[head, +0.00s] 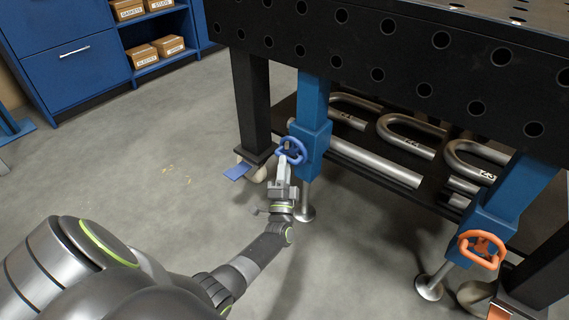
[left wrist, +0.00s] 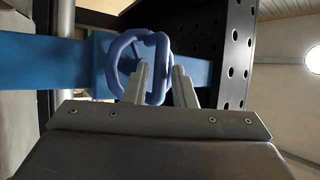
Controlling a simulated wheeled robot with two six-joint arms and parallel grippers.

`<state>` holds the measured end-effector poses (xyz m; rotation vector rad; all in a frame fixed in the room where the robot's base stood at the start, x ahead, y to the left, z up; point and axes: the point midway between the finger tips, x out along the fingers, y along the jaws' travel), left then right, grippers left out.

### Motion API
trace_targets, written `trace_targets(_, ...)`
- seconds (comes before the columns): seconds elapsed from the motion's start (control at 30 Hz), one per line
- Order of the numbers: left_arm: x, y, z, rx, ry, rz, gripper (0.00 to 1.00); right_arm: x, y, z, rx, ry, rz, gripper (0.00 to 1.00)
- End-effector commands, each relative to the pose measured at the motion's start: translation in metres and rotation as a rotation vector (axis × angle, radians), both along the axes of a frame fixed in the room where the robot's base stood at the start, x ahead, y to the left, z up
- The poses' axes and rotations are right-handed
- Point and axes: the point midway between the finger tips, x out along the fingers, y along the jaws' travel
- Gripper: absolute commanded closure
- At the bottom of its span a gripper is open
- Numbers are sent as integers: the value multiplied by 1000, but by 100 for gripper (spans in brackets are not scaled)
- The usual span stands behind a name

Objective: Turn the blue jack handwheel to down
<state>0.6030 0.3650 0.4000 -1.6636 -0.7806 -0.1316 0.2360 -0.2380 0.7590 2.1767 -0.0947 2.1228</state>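The blue jack handwheel (head: 292,150) is on the blue jack leg (head: 312,120) at the near left of the black table. It also shows in the left wrist view (left wrist: 125,48). My left gripper (head: 284,162) reaches up to the wheel from the front. In the left wrist view its two fingers (left wrist: 160,72) stand on either side of the wheel's rim, with the rim filling the narrow gap between them. The fingers look shut on the rim. My right gripper is in neither view.
An orange handwheel (head: 482,249) is on the other blue jack leg at right. Bent metal pipes (head: 405,135) lie on the shelf under the perforated table (head: 410,60). A blue cabinet (head: 80,75) with boxes stands at back left. The grey floor between is clear.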

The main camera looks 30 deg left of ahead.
Motion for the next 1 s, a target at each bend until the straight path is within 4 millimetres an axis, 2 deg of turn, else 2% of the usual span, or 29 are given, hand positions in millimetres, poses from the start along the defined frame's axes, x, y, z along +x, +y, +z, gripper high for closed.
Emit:
trace_targets(0.23,-43,-23,-27,-4,7,2,77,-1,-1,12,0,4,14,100)
trace_targets(0.6,-107,-57,-68,-1,5,1,77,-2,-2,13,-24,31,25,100)
trace_targets(0.8,-123,-66,-79,-1,3,1,77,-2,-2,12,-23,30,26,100)
trace_targets(1.0,-126,-68,-81,0,1,1,77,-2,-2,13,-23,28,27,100)
